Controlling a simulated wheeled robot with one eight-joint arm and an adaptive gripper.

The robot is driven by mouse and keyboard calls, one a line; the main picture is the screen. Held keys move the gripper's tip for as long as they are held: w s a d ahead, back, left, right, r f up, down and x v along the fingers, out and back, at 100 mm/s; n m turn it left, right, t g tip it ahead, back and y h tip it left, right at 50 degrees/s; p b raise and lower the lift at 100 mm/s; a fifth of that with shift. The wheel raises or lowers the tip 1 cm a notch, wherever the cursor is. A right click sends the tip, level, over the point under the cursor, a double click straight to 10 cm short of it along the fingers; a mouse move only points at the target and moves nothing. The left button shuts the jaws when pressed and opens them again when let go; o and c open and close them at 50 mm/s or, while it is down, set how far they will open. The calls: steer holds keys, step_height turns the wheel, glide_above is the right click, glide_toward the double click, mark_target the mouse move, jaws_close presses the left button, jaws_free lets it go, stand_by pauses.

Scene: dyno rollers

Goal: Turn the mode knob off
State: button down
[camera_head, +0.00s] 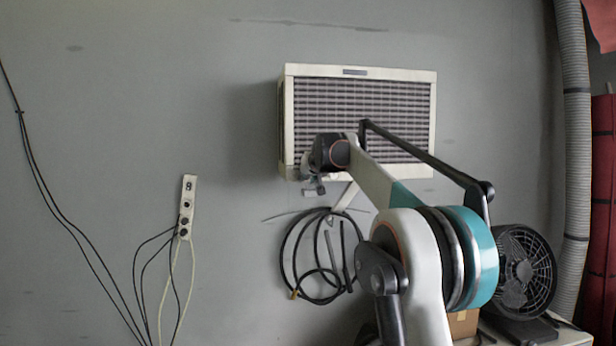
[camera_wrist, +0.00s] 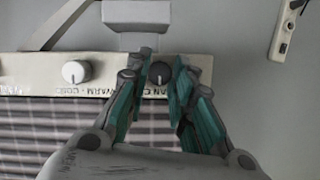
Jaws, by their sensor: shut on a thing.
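A beige wall air-conditioning unit (camera_head: 357,72) with a slatted grille hangs on the wall. In the wrist view its control strip (camera_wrist: 30,68) carries two round knobs. The pads are closed on this knob's sides. The other knob (camera_wrist: 75,72), beside lettering like "WARM - COLD", stands clear to the left. In the head view my gripper (camera_head: 314,183) is at the unit's lower left edge, and the knobs cannot be made out.
A coiled black hose (camera_head: 285,262) hangs on the wall below the unit. A power strip (camera_head: 187,205) with cables is on the wall to the left. A black fan (camera_head: 525,270) stands at the right, near a ribbed grey duct (camera_head: 577,150). The wall left of the unit is mostly bare.

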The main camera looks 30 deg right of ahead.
steer(key=shift+h, duration=0.3)
steer(key=n+h, duration=0.1)
steer(key=n, duration=0.1)
steer(key=n+h, duration=0.1)
steer(key=n, duration=0.1)
steer(key=n+h, duration=0.2)
steer(key=shift+w+a+n+g+p, duration=0.1)
steer(key=shift+a+n+g+p, duration=0.2)
steer(key=shift+a+p, duration=0.05)
stand_by(0.4)
steer(key=c, duration=1.4)
jaws_free()
steer(key=shift+f, duration=0.1)
steer(key=v, duration=1.2)
steer(key=shift+w+f, duration=0.1)
